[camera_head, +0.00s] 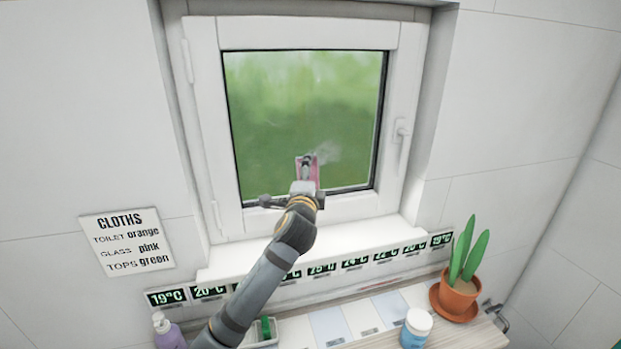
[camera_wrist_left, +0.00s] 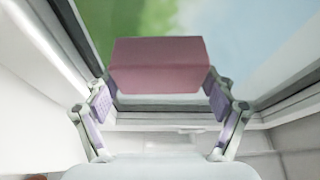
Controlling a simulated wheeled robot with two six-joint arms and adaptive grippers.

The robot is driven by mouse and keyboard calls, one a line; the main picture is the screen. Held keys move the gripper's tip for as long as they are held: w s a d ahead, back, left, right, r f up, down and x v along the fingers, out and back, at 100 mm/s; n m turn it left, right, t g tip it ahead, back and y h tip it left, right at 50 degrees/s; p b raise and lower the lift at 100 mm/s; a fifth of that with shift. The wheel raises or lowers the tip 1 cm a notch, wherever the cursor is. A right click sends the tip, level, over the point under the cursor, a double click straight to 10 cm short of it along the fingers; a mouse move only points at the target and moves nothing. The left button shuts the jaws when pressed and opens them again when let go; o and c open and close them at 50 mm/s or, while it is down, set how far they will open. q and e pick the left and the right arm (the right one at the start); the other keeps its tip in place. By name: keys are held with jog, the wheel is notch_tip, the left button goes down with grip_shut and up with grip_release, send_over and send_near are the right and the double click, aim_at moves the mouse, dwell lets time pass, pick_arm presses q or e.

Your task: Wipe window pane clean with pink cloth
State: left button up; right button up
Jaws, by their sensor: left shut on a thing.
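My left gripper (camera_head: 306,165) is shut on the pink cloth (camera_head: 313,176), a folded block, in front of the lower middle of the window pane (camera_head: 300,100). In the left wrist view the cloth (camera_wrist_left: 158,66) sits between the two finger pads of the gripper (camera_wrist_left: 160,98), with the pane (camera_wrist_left: 125,22) behind it. The cloth is at or very near the glass; I cannot tell whether it touches. My right gripper is out of view.
The white window frame (camera_head: 213,110) has a handle (camera_head: 400,130) at right. A sign (camera_head: 127,243) pairs glass with pink. On the shelf below are a potted plant (camera_head: 459,290), a white-lidded jar (camera_head: 416,328), a purple bottle (camera_head: 167,330) and a tray with something green (camera_head: 266,328).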

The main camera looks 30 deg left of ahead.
pick_arm(q)
jog(key=shift+w+a, duration=0.2)
jog(key=shift+a, duration=0.05)
jog(key=shift+d, duration=0.1)
jog(key=shift+w+d, duration=0.6)
jog(key=shift+w, duration=0.1)
jog(key=shift+w+d, duration=0.1)
jog(key=shift+d, duration=0.05)
jog(key=shift+w, duration=0.1)
